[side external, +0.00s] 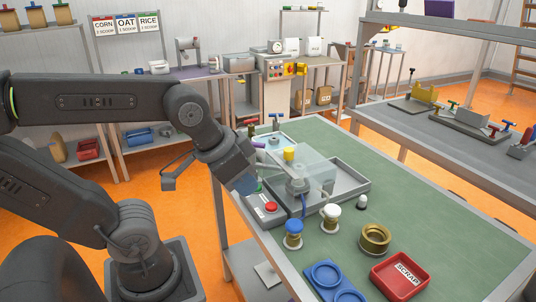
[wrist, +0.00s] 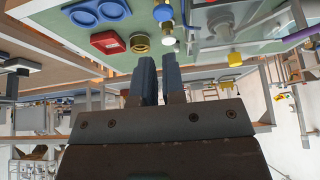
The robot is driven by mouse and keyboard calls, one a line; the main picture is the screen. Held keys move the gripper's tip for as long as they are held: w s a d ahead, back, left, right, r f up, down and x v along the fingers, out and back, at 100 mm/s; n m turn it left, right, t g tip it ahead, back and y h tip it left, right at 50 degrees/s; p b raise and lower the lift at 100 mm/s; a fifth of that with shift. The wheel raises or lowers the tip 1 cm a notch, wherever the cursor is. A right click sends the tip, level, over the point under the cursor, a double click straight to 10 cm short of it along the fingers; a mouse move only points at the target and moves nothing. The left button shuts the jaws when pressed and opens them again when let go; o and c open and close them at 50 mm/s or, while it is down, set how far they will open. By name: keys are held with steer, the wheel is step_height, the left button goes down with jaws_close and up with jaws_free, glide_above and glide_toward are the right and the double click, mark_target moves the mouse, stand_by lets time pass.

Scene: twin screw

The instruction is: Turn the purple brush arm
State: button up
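A small purple bar (side external: 258,145), which may be the purple brush arm, shows at the far left end of the bench machine, partly behind my wrist. The machine has a clear cover, a grey cylinder (side external: 297,188), a yellow knob (side external: 289,153) and a grey tray (side external: 350,184). The yellow knob also shows in the wrist view (wrist: 235,59). My gripper (side external: 246,184) is at the machine's left side, above the bench edge. In the wrist view its two blue fingers (wrist: 159,62) stand apart with a narrow empty gap. I see no contact with the purple bar.
A control box with a red button (side external: 271,206) sits close to my gripper. Blue-capped (side external: 293,232) and white-capped (side external: 331,216) fittings, a brass ring (side external: 375,238), a red scrap bin (side external: 400,277) and a blue holder (side external: 335,284) stand nearer. The green bench top (side external: 440,222) is clear at right.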

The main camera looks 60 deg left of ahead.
steer(key=o, duration=0.6)
steer(key=w+a+r+m, duration=0.1)
steer(key=w+a, duration=0.1)
steer(key=a, duration=0.1)
steer(key=w+a+r+m+g+y, duration=0.1)
steer(key=w+a+r, duration=0.1)
steer(key=w+a, duration=0.1)
steer(key=w+a+r+m, duration=0.1)
steer(key=w+a, duration=0.2)
steer(key=shift+a+r+m+g, duration=0.3)
steer(key=shift+r+g, duration=0.1)
steer(key=m+g, duration=0.2)
steer(key=m, duration=0.3)
glide_above(253, 143)
steer(key=s+d, duration=0.2)
steer(key=shift+y, duration=0.3)
steer(key=x, duration=1.2)
steer(key=shift+a+f, duration=0.15)
steer(key=shift+a, duration=0.1)
steer(key=shift+c, duration=0.3)
jaws_close()
